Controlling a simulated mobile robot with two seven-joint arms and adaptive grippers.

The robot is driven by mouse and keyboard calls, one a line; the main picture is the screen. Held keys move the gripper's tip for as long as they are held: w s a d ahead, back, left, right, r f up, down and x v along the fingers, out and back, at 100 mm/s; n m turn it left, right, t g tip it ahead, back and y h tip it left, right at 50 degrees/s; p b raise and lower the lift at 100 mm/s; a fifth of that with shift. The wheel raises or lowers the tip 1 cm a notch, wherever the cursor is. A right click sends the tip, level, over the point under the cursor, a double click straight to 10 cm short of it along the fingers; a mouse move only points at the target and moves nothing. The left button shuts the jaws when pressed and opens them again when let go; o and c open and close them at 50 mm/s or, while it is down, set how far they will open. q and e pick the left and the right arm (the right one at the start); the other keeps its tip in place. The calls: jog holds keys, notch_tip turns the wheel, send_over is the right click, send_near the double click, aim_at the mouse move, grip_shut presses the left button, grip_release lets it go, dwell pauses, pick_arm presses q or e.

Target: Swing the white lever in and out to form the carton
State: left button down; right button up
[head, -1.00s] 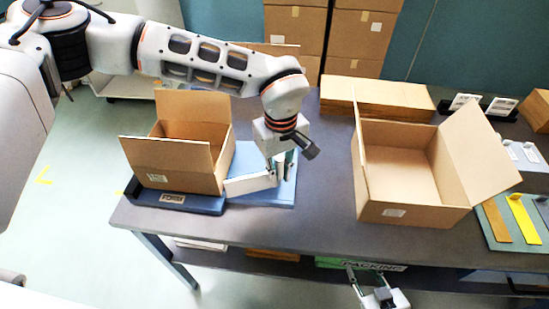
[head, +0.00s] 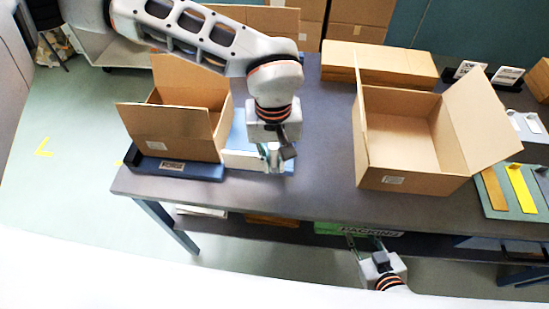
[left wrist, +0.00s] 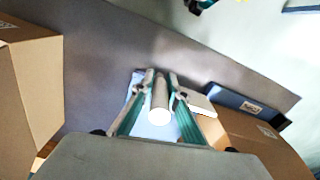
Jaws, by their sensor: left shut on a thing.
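An open brown carton (head: 180,122) stands in the blue forming station (head: 180,169) at the left of the table, its flaps up. The white lever (head: 242,160) reaches right from beside the carton, over the light blue plate. My left gripper (head: 274,160) is at its outer end. In the left wrist view, my left gripper (left wrist: 160,82) is shut on the lever's round white handle (left wrist: 161,103); the lever bar (left wrist: 201,105) shows beside the fingers. My right gripper (head: 365,243) is open and empty, low in front of the table.
A larger open carton (head: 400,180) stands right of centre, with flat cardboard sheets (head: 380,64) behind it. A mat with a yellow strip (head: 520,187) lies at the right. A green bin (head: 328,228) sits on the lower shelf.

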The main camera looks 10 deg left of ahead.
aim_at(273, 145)
pick_arm(q)
jog(key=shift+s, duration=0.1)
jog(key=c, duration=2)
grip_release()
jog(key=shift+o, duration=0.2)
notch_tip(273, 145, up, 12)
